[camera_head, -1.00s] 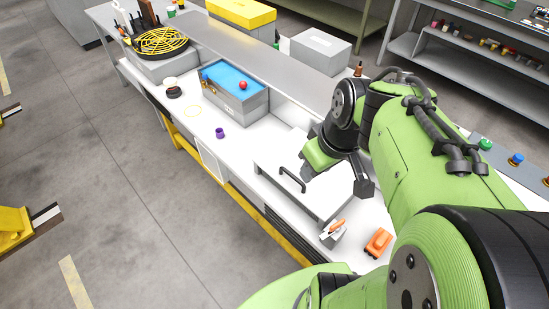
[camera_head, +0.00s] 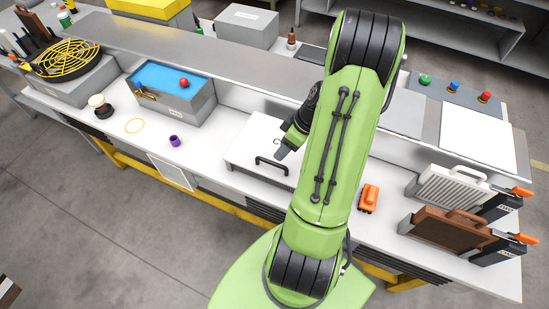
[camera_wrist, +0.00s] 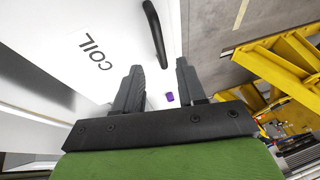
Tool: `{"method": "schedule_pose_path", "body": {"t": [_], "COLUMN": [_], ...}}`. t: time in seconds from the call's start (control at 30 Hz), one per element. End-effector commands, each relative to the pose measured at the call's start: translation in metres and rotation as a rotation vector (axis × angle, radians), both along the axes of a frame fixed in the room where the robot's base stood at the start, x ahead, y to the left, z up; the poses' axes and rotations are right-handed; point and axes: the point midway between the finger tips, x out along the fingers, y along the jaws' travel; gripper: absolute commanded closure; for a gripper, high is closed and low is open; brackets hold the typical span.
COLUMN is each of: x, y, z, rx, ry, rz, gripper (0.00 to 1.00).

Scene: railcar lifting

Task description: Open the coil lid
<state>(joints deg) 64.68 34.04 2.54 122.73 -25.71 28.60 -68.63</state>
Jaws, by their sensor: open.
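The coil lid (camera_head: 243,146) is a white flat panel on the workbench with a black bar handle (camera_head: 271,166) near its front edge. It looks shut. In the wrist view the white lid (camera_wrist: 115,18) carries the word COIL, and the black handle (camera_wrist: 155,32) lies beyond the fingertips, apart from them. My gripper (camera_wrist: 158,66) is open with nothing between its fingers. In the head view my gripper (camera_head: 282,152) is above the lid, close to the handle. My arm hides the right part of the lid.
A purple cup (camera_head: 174,141) and a grey box with a blue top (camera_head: 172,90) stand left of the lid. An orange object (camera_head: 368,198) lies right of my arm. Brown (camera_head: 447,237) and light ribbed (camera_head: 450,187) handled panels stand farther right. The bench front left of the lid has free room.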

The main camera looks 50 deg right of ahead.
Motion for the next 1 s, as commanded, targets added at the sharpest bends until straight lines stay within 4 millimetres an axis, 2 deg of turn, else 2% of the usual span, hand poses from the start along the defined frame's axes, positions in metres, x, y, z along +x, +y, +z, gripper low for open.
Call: {"method": "schedule_pose_path", "body": {"t": [0.1,0.2,0.33,0.57,0.6,0.87,1.0], "x": [0.008,0.014,0.017,0.018,0.018,0.018,0.018], "y": [0.01,0.015,0.018,0.018,0.018,0.018,0.018], "z": [-0.027,-0.043,-0.053,-0.054,-0.054,-0.054,-0.053], "rx": [0.005,0.003,0.001,0.0,0.0,0.0,0.0], "ry": [0.002,0.002,0.001,0.0,0.0,0.0,0.0], "rz": [0.002,0.002,0.001,0.0,0.0,0.0,0.0], "gripper": [0.6,0.6,0.6,0.6,0.61,1.0,1.0]}}
